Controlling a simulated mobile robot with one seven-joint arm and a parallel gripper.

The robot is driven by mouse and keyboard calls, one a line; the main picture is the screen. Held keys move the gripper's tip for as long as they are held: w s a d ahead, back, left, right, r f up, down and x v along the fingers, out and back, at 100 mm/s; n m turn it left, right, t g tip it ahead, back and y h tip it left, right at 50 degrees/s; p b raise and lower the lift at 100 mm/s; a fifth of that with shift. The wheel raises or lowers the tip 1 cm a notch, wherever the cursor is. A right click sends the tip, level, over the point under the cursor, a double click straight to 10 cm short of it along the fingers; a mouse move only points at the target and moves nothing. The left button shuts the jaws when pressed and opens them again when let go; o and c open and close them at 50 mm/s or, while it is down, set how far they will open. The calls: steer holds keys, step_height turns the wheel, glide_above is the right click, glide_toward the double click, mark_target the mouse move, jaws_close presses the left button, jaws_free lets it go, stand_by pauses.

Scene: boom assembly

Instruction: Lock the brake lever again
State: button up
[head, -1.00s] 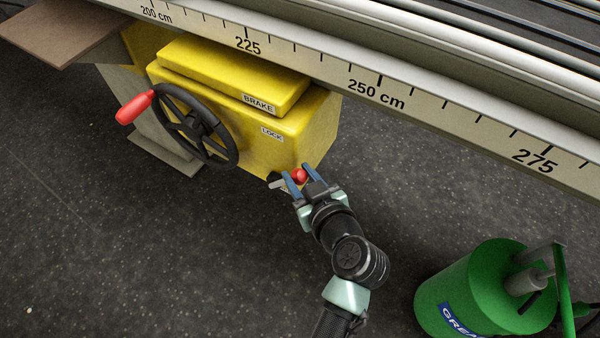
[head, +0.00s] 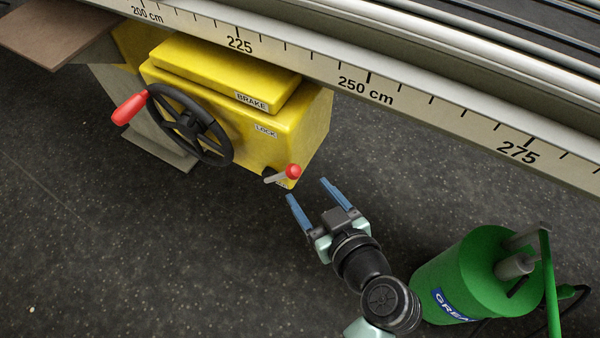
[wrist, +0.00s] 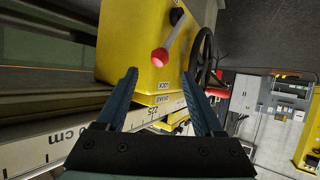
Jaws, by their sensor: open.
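The brake lever has a red ball knob (head: 293,171) on a short grey shaft (head: 277,179). It sits low on the front of the yellow brake housing (head: 225,110), with the knob pointing right, beside a small lower label that is partly hidden. The LOCK label (head: 266,131) is higher up. My gripper (head: 307,190) is open and empty, its blue fingers apart from the knob, to its lower right. In the wrist view, the knob (wrist: 160,57) shows between and beyond the fingertips (wrist: 158,74).
A black handwheel (head: 190,125) with a red handle (head: 131,108) stands left of the lever. A scaled rail (head: 420,105) runs above. A green grease container (head: 470,270) stands on the floor, close to my arm on the right. The floor at lower left is clear.

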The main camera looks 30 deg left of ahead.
mark_target(280, 176)
steer(key=v, duration=0.4)
steer(key=shift+p, duration=0.3)
steer(key=shift+c, duration=0.9)
steer(key=f+m+y+b, duration=0.1)
steer(key=f+m, duration=0.1)
steer(key=m, duration=0.1)
steer(key=d+f+m+y+b, duration=0.1)
steer(key=f+m+b, duration=0.1)
steer(key=f+m+y+b, duration=0.1)
steer(key=f+m, duration=0.1)
steer(key=m, duration=0.1)
steer(key=shift+d+f+m+t+b, duration=0.1)
steer(key=shift+d+m+t+b, duration=0.2)
jaws_close()
steer(key=d+f+m+t+y+b, duration=0.25)
steer(key=d+m, duration=0.25)
steer(key=m, duration=0.6)
steer(key=w+a+r+b, duration=0.1)
steer(key=w+a, duration=0.2)
steer(key=a, duration=0.2)
steer(key=w+a+r+m+t+b, duration=0.1)
steer(key=w+a+b, duration=0.1)
steer(key=a, duration=0.4)
steer(key=shift+w, duration=0.55)
